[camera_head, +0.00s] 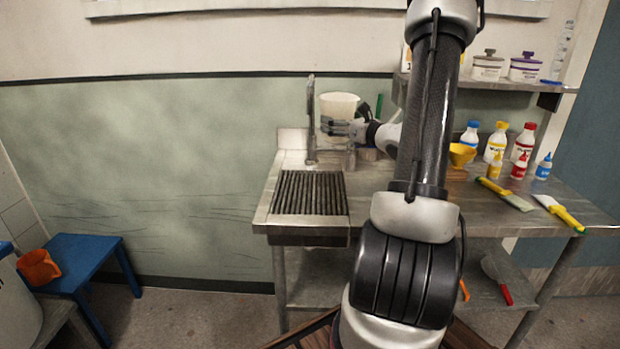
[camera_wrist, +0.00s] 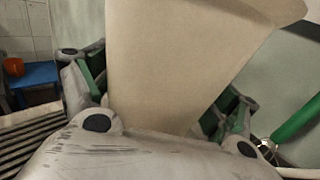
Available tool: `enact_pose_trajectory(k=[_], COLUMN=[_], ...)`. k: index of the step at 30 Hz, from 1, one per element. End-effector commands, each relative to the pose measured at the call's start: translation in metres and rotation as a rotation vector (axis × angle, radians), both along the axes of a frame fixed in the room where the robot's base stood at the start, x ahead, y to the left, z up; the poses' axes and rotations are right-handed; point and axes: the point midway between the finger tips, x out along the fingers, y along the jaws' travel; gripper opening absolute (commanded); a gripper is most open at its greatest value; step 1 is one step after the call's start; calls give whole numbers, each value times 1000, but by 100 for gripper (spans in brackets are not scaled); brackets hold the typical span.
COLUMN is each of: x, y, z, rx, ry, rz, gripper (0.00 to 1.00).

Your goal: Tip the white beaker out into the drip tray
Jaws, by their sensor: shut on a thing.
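The white beaker (camera_head: 338,105) is in my gripper (camera_head: 345,130), raised above the back of the metal bench, just right of the tap. In the wrist view the beaker (camera_wrist: 180,65) fills the middle between the green-padded fingers of my gripper (camera_wrist: 160,110), which are shut on it. It looks about upright in the head view. Its contents cannot be seen. The drip tray (camera_head: 310,192), a dark ribbed grate, lies at the bench's left end, in front of and below the beaker. Part of the grate (camera_wrist: 25,140) shows at the left of the wrist view.
A metal tap (camera_head: 311,120) stands between the beaker and the wall's left part. Several bottles (camera_head: 495,142), a yellow cup (camera_head: 461,155) and brushes (camera_head: 505,193) are on the right of the bench. A blue stool (camera_head: 75,262) with an orange jug (camera_head: 38,267) stands at left.

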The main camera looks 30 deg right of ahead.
Motion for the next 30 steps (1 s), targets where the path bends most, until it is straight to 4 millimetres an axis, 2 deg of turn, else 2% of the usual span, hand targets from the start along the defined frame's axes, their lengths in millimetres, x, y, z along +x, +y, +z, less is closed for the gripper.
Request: enact_pose_trajectory(k=[8,18,21,30], x=[0,0,0,0], y=[0,0,0,0], z=[2,51,59,60], rx=[-2,-5,-2,-1], ry=[-1,-3,-1,0], rz=[0,0,1,0], gripper=[40,40,40,40])
